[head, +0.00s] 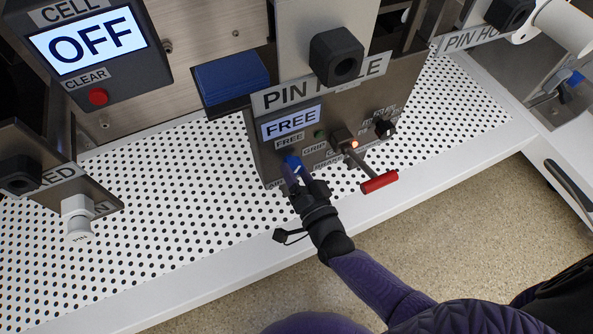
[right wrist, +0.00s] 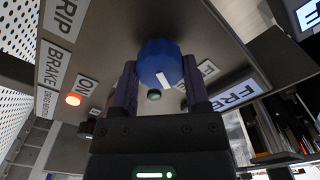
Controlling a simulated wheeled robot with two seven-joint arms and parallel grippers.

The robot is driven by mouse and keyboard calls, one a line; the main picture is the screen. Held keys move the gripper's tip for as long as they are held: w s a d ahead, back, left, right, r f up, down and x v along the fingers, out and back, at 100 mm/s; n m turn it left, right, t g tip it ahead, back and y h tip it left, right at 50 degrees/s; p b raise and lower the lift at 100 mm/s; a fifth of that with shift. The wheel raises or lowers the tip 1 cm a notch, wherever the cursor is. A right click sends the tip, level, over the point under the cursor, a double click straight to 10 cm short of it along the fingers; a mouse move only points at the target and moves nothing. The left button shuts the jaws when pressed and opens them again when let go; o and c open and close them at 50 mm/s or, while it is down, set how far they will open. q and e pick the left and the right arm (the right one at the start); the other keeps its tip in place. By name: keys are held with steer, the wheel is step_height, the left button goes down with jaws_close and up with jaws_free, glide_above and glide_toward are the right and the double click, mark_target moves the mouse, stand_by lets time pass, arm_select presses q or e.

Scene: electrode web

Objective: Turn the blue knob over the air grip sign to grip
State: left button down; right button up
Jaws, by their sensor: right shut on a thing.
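The blue knob (head: 291,163) is on the lower front of the grey pin hole box (head: 265,152). It also shows in the right wrist view (right wrist: 158,58), with a white mark on its face. My right gripper (head: 299,181) reaches it from the front edge; in the right wrist view its two fingers (right wrist: 159,88) are shut on both sides of the knob. The display (head: 291,122) reads FREE. A small FREE label (head: 290,141) and a GRIP label (head: 314,150) are near the knob. The sign under the knob is mostly hidden by my gripper. My left gripper is not in view.
A lever with a red handle (head: 379,182) sticks out just right of my right gripper, beside a lit orange lamp (head: 354,145). A black knob (head: 385,129) is further right.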

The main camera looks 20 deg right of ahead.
steer(key=m, duration=0.3)
steer(key=shift+f+m, duration=0.1)
steer(key=shift+m, duration=0.3)
steer(key=shift+m+b, duration=0.35)
steer(key=shift+m, duration=0.55)
steer(key=m, duration=0.3)
steer(key=shift+b, duration=0.3)
arm_select(q)
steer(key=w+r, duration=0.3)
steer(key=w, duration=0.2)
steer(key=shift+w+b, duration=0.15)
steer(key=shift+b, duration=0.2)
arm_select(e)
steer(key=shift+m, duration=1.9)
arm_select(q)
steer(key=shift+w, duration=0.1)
arm_select(e)
steer(key=o, duration=1.3)
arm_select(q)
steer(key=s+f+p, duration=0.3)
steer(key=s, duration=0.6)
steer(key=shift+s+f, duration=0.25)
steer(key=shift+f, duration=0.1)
arm_select(e)
steer(key=s, duration=1)
steer(key=shift+d, duration=0.15)
